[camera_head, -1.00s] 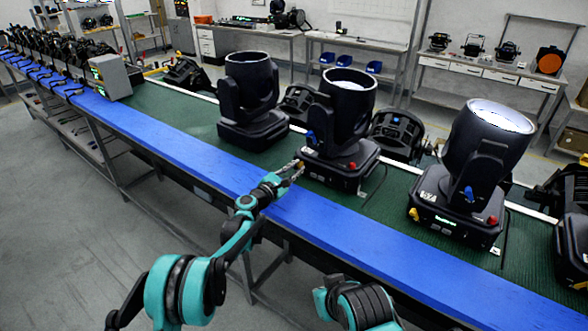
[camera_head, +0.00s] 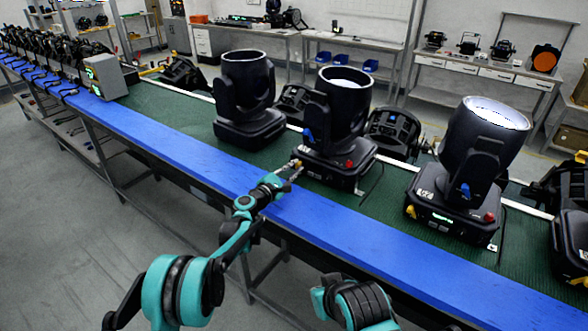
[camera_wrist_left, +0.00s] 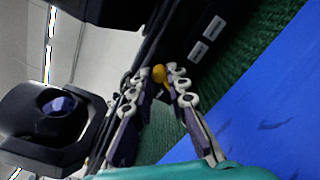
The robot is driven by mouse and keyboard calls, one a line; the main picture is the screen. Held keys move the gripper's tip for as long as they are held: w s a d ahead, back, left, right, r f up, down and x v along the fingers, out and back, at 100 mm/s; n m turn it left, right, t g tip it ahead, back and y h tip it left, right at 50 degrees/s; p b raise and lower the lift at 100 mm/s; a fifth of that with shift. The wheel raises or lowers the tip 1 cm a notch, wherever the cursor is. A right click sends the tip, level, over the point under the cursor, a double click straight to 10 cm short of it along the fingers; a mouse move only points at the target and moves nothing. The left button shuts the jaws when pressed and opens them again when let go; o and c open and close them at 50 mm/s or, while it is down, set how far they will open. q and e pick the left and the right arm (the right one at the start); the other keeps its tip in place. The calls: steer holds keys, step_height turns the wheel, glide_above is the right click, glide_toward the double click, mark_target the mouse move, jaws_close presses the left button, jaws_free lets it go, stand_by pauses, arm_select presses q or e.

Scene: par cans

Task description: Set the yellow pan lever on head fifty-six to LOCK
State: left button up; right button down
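The middle moving head (camera_head: 340,110) stands upright on the belt. Its number label is too small to read; by its place beside the other heads I take it as head fifty-six. Its small yellow pan lever (camera_wrist_left: 159,73) shows in the left wrist view at the base's edge, between my left gripper's fingertips. My left gripper (camera_head: 296,169) reaches the front left corner of that base. Its fingers stand apart, one on each side of the lever; whether they touch it is unclear. The LOCK marking cannot be read. My right gripper is out of view.
Another head (camera_head: 463,155) stands to the right and one (camera_head: 245,100) to the left on the green belt (camera_head: 180,110). A blue strip (camera_head: 340,220) runs along the bench's front edge. A blue knob (camera_head: 309,135) and red knob (camera_head: 349,163) are on the middle head.

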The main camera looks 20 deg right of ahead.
arm_select(q)
steer(key=o, duration=0.3)
steer(key=v, duration=1.2)
